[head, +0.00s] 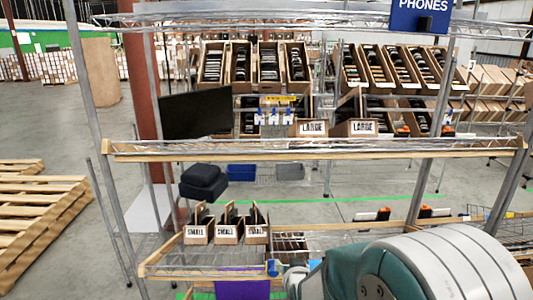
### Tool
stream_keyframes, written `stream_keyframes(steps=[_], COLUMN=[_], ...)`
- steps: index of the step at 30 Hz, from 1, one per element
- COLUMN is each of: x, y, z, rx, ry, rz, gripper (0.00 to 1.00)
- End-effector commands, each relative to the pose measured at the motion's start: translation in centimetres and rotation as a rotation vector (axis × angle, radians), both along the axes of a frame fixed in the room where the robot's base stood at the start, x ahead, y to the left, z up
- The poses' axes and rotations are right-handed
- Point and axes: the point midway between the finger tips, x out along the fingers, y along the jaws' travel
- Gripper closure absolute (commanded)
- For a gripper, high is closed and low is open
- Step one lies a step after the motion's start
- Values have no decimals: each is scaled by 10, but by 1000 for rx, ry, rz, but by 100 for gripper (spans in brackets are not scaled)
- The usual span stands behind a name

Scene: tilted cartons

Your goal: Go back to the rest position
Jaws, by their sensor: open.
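My arm (400,268), white and teal, fills the lower right of the head view, in front of the lower shelf. Its narrower far part (298,280) reaches left to the bottom middle of the view. I cannot make out any gripper fingers, so no jaws or held thing show. Several open cartons labelled SMALL (227,232) stand on the left of the lower wire shelf (170,268), up and left of the arm.
The upper shelf's wooden front edge (250,156) crosses the view above the arm. A metal post (437,140) rises behind it. A black monitor (196,115) hangs at left. Tilted cartons (268,65) fill the back rack. Wooden pallets (42,222) lie on the left floor.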

Motion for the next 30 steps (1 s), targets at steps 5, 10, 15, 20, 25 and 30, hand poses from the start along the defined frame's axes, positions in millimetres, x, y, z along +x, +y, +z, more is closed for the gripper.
stream_keyframes(steps=[5, 10, 15, 20, 25, 30], x=[-31, -71, -120, -173, -233, -273], y=[-16, -32, -49, -65, -80, -89], z=[43, 74, 98, 116, 128, 131], rx=[-3, -19, -43, -70, -99, -116], ry=[104, 211, 321, 423, 531, 606], rz=[16, 29, 35, 30, 13, -1], gripper=[19, 19, 19, 19, 19, 19])
